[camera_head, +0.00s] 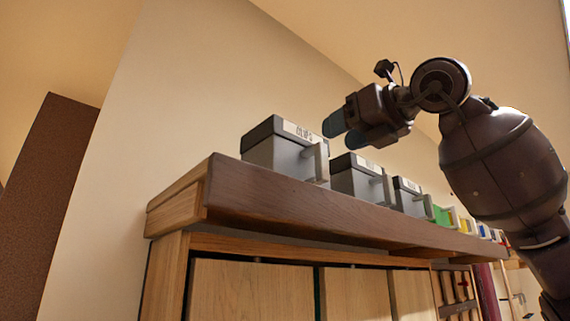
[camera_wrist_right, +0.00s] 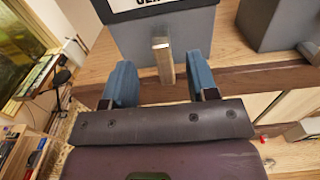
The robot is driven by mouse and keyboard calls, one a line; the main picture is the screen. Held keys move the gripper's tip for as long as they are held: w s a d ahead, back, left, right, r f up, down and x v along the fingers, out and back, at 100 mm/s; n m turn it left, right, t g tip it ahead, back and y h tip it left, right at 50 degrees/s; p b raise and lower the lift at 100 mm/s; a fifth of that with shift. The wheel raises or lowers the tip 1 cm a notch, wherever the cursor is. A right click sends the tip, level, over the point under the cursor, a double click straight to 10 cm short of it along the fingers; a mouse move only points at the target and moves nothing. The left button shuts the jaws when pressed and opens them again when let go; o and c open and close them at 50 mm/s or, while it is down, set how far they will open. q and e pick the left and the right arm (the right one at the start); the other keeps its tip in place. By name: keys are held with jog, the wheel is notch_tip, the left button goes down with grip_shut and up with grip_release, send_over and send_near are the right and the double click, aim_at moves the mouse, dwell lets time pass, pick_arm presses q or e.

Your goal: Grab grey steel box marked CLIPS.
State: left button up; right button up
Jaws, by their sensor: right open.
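The grey steel box (camera_head: 285,155) with a dark lid stands leftmost on the wooden cabinet top, with a pale label and an upright handle on its front. The lettering is too small to read surely in the head view. In the right wrist view a grey box (camera_wrist_right: 135,40) fills the top, its label cut off by the frame edge. My right gripper (camera_head: 340,130) is open and empty, in front of this box. In the wrist view its blue fingers (camera_wrist_right: 162,78) stand either side of the box's handle (camera_wrist_right: 163,60), not closed on it. My left gripper is out of view.
A second grey box (camera_head: 358,180) and a third (camera_head: 410,198) stand to the right in the row, then a green one (camera_head: 441,216) and several more coloured ones. The cabinet top (camera_head: 270,195) has a thick overhanging front edge. Its left end is bare.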

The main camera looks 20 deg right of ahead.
aim_at(316, 147)
jog(key=p+x, duration=0.2)
jog(key=x, duration=0.5)
jog(key=shift+c, duration=0.3)
grip_shut()
